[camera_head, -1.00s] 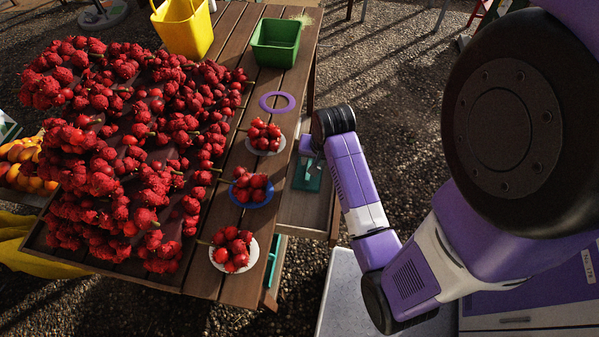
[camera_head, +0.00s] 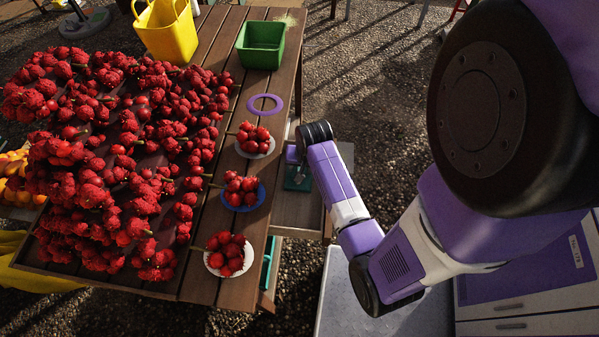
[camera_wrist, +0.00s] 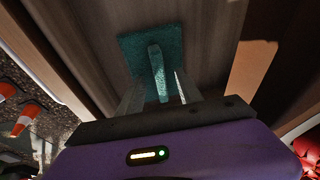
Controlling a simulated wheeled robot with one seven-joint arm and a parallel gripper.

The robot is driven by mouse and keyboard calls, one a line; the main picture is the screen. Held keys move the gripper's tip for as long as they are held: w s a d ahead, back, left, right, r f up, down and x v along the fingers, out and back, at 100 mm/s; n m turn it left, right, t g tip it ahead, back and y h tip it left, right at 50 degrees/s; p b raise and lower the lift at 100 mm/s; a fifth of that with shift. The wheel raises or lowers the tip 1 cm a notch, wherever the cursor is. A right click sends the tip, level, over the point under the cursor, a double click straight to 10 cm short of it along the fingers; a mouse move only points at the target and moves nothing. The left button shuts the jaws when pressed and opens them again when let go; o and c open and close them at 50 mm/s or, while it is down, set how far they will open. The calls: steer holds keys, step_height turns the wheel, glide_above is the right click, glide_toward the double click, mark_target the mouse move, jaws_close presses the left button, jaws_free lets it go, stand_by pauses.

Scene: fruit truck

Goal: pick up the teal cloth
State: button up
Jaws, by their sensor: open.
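The teal cloth (camera_wrist: 137,50) lies on the wooden bench below my gripper, with a raised fold standing up in its middle. In the head view the cloth (camera_head: 298,181) shows only partly, on the low bench beside the table, with my wrist over it. My gripper (camera_wrist: 158,88) is open in the wrist view. Its two fingers are on either side of the raised fold, pointing at the cloth. I cannot tell whether the fingers touch it. In the head view the fingers are mostly hidden beneath my wrist.
The wooden table (camera_head: 205,285) stands left of my arm, close to the bench (camera_head: 300,216). It holds a heap of red fruit (camera_head: 120,160), fruit plates, a purple ring (camera_head: 265,97), a green basket (camera_head: 242,58) and a yellow bucket (camera_head: 168,35). Orange cones (camera_wrist: 26,120) stand on the ground.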

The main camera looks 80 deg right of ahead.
steer(key=shift+f, duration=0.2)
jaws_close()
steer(key=shift+r, duration=0.1)
stand_by(0.5)
step_height(320, 180, up, 20)
steer(key=shift+r, duration=0.15)
stand_by(0.4)
stand_by(0.4)
